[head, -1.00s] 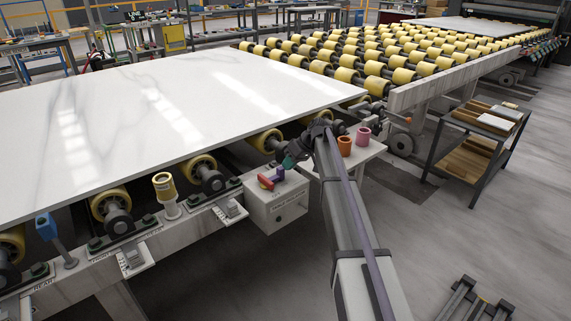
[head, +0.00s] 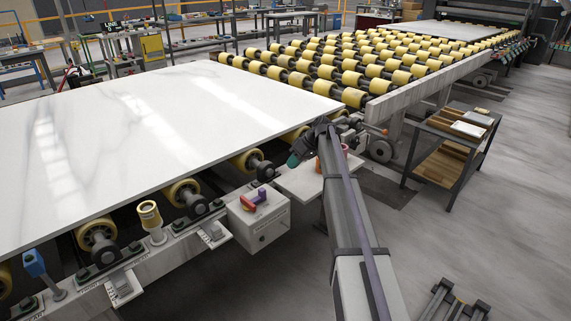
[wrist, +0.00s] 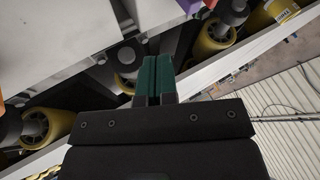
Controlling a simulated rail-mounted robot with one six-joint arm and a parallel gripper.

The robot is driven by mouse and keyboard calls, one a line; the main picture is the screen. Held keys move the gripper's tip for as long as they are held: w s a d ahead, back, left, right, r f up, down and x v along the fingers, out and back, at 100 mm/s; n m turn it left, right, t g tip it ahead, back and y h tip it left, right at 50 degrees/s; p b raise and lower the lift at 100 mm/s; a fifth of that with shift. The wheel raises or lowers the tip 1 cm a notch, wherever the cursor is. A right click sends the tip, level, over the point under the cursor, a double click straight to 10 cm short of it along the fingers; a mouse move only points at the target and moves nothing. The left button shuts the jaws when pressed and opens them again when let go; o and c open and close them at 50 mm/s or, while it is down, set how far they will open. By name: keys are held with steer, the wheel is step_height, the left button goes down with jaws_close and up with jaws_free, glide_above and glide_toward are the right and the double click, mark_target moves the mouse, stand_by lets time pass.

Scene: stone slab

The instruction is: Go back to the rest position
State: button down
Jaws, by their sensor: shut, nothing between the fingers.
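My gripper (head: 293,160) is at the end of my arm, just beside the right end of the white marble slab (head: 140,120) in the head view. In the wrist view its two green fingertips (wrist: 155,72) are pressed together with nothing between them. It hangs above the roller frame, to the right of the grey control box (head: 258,220) and its red and purple handle (head: 255,201). It appears apart from all of these.
Yellow rollers (head: 182,191) line the frame edge under the slab. A small side shelf (head: 302,183) lies behind my arm, with cups mostly hidden by it.

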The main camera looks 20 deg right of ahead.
stand_by(0.4)
steer(key=s+a+r+m+h+p, duration=0.2)
steer(key=s+a+p, duration=0.2)
steer(key=s, duration=0.9)
steer(key=s+a+r+m+g+h+p, duration=0.1)
steer(key=s+a, duration=0.5)
steer(key=s, duration=0.6)
steer(key=s+a+r+m+h+p, duration=0.3)
steer(key=s+a+r+h+p, duration=0.1)
steer(key=s, duration=0.9)
steer(key=a+r+p, duration=0.1)
steer(key=a+p, duration=0.1)
steer(key=shift+s+r+g+p, duration=0.25)
steer(key=shift+s+g+p, duration=0.05)
steer(key=shift+g+p, duration=0.1)
